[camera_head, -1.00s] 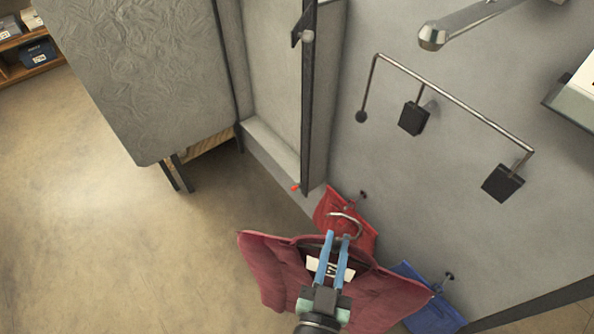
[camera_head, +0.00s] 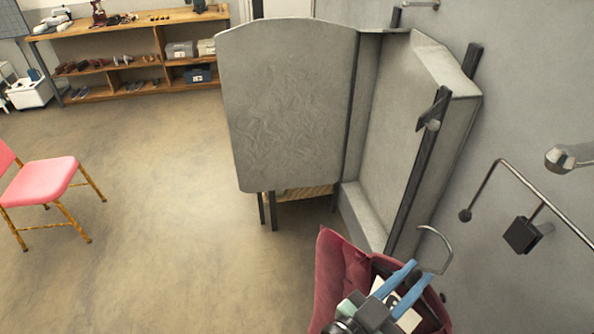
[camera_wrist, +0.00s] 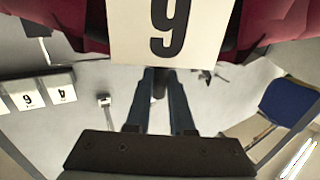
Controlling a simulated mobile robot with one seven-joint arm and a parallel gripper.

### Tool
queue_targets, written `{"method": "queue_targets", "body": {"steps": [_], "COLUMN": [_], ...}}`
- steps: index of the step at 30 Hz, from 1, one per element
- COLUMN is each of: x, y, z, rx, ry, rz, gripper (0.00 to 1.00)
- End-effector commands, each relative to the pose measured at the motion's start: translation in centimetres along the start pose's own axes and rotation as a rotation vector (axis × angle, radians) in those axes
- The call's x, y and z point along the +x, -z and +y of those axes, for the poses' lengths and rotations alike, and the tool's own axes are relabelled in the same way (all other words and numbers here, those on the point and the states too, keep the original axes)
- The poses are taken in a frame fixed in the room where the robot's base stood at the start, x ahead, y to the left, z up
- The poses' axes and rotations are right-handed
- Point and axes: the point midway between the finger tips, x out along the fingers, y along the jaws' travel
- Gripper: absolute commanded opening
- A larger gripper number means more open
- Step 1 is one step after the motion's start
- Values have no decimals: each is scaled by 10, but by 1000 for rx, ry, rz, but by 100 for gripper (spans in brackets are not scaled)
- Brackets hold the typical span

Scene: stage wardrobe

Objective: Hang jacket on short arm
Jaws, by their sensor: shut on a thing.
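The dark red jacket (camera_head: 338,272) hangs below my gripper at the bottom right of the head view, partly cut off by the frame. Its hanger's metal hook (camera_head: 441,247) rises free above the fingers. My gripper (camera_head: 418,277), with blue fingers, is shut on the hanger near the collar. In the wrist view, my gripper (camera_wrist: 160,82) points at a white card (camera_wrist: 170,30) reading like a 9 as pictured, with red cloth of the jacket (camera_wrist: 285,18) on both sides. A round-ended metal arm (camera_head: 568,157) sticks out of the wall at right, cut off by the frame.
A bent metal rail (camera_head: 545,203) with a black block (camera_head: 522,235) is on the right wall. A grey cabinet with an open door (camera_head: 290,110) stands ahead. A pink chair (camera_head: 45,183) is at left, a wooden shelf (camera_head: 135,85) behind. The floor between is clear.

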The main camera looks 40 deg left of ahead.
Motion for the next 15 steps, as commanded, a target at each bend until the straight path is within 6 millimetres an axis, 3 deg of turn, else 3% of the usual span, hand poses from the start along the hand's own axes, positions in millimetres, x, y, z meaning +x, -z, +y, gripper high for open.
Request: {"method": "queue_targets", "body": {"steps": [1,8,15], "x": [-1,-17,-54], "y": [18,72,125], "z": [-10,-31,-47], "rx": [5,6,9], "ry": [-10,-117,-242], "rz": [14,14,12], "gripper": [0,0,0]}}
